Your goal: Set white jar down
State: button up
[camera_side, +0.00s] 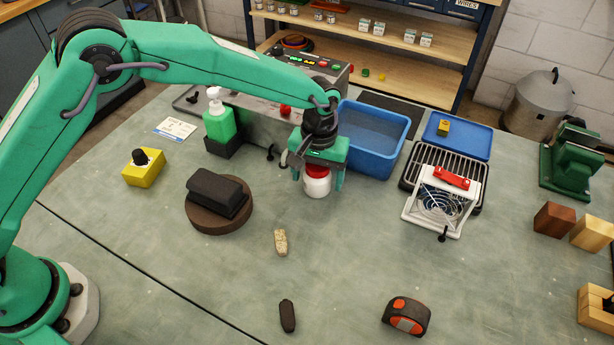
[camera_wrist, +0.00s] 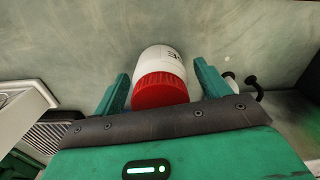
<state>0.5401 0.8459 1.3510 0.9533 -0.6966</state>
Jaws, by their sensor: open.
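The white jar (camera_side: 317,186) has a red lid and stands upright on the grey-green bench, directly under my gripper. My gripper (camera_side: 318,177) is open around it, pointing down, with one green finger on each side. In the wrist view the jar (camera_wrist: 160,61) shows its red lid toward me, between the two fingers of my gripper (camera_wrist: 160,90). Gaps show between the lid and both fingers. The upper part of the lid is hidden by my gripper in the side view.
A blue bin (camera_side: 372,138) stands close behind and right of the jar. A white-framed fan (camera_side: 440,203) is at the right, and a green bottle (camera_side: 218,120) at the left. A dark block (camera_side: 216,192) lies on a round brown disc (camera_side: 221,229). The bench in front is mostly clear.

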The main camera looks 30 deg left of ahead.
jog(key=shift+r, duration=0.1)
notch_tip(320, 180, up, 12)
jog(key=shift+r, duration=0.1)
dwell(0.6)
dwell(0.4)
